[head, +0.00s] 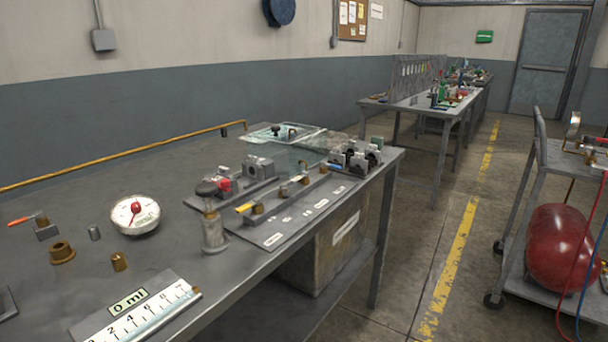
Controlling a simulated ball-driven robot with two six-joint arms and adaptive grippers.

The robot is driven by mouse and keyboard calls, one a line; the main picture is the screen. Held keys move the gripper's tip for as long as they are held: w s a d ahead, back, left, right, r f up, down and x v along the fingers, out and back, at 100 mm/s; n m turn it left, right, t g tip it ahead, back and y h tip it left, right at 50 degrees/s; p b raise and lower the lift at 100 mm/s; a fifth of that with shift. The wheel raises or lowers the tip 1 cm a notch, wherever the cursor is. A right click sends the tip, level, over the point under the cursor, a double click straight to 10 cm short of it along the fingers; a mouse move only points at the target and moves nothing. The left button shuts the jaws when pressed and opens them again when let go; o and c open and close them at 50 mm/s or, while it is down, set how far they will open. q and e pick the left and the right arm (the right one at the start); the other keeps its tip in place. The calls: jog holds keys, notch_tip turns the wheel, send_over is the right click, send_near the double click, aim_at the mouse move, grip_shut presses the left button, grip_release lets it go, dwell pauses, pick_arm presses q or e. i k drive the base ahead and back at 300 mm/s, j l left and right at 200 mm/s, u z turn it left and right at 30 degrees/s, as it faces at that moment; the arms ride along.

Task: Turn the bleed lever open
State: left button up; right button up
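No part in view is labelled legibly as the bleed lever, so I cannot tell which one it is. A small yellow handle (244,208) sits at the near end of a row of brass fittings on a grey plate with white labels. A red knob or handle (222,185) is on a metal block just behind it. Neither of my grippers shows in the head view.
The grey workbench (100,255) holds a round gauge (148,214), a glass cylinder (213,228), a "0 ml" scale (145,312) and brass fittings. A clear tray (285,133) lies behind. A cart with a red tank (563,248) stands right; the aisle between is clear.

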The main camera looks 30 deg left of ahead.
aim_at(305, 174)
jog(key=i+l+u, duration=0.5)
jog(key=l, duration=0.25)
jog(key=i+l+u, duration=0.3)
jog(key=i+l, duration=0.1)
jog(key=l, duration=0.05)
